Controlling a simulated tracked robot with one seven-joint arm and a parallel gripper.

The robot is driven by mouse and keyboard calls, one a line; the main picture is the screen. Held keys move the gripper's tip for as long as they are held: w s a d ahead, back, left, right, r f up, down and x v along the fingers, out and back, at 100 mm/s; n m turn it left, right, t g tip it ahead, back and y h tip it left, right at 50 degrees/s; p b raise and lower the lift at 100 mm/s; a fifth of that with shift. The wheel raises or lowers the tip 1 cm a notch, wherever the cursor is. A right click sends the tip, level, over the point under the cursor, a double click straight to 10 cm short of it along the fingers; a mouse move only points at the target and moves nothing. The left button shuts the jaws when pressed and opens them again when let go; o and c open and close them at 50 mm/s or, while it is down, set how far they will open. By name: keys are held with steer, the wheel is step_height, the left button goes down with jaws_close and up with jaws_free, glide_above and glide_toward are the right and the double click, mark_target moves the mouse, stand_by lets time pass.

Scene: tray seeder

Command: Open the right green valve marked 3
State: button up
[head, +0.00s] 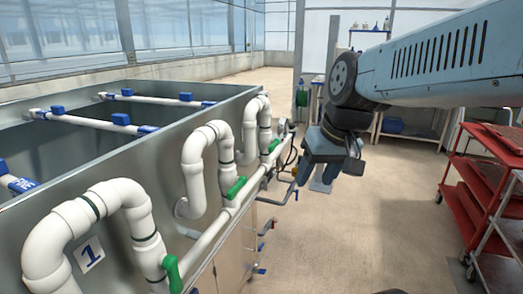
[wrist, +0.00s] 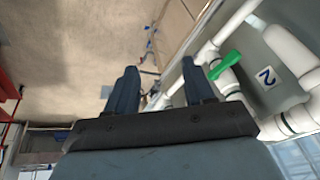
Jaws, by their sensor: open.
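Three green valve handles sit along the white pipe on the tank's side in the head view. The farthest one (head: 274,145) is nearest my gripper; no number 3 is readable beside it. The middle handle (head: 235,187) and the nearest handle (head: 172,273) come closer to the camera. My gripper (head: 315,178) hangs to the right of the farthest handle, apart from it, pointing down. In the wrist view my gripper (wrist: 160,78) has its two fingers apart with nothing between them. A green handle (wrist: 223,65) shows right of the fingers, near a plate marked 2 (wrist: 266,77).
The metal tank (head: 165,108) carries white bent pipes and a plate marked 1 (head: 89,254). A gauge and small fittings (head: 287,140) stand at the tank's far end. A red cart (head: 487,185) stands at the right. The floor between is clear.

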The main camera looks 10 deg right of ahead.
steer(key=w+a+f+m+g+y, duration=0.1)
steer(key=w+a+f+g+y, duration=0.25)
steer(key=w+y, duration=0.2)
steer(key=m+t+y, duration=0.6)
steer(key=t+y, duration=0.2)
steer(key=t, duration=0.2)
glide_toward(273, 149)
steer(key=x, duration=1.1)
steer(key=shift+d+f, duration=0.1)
jaws_close()
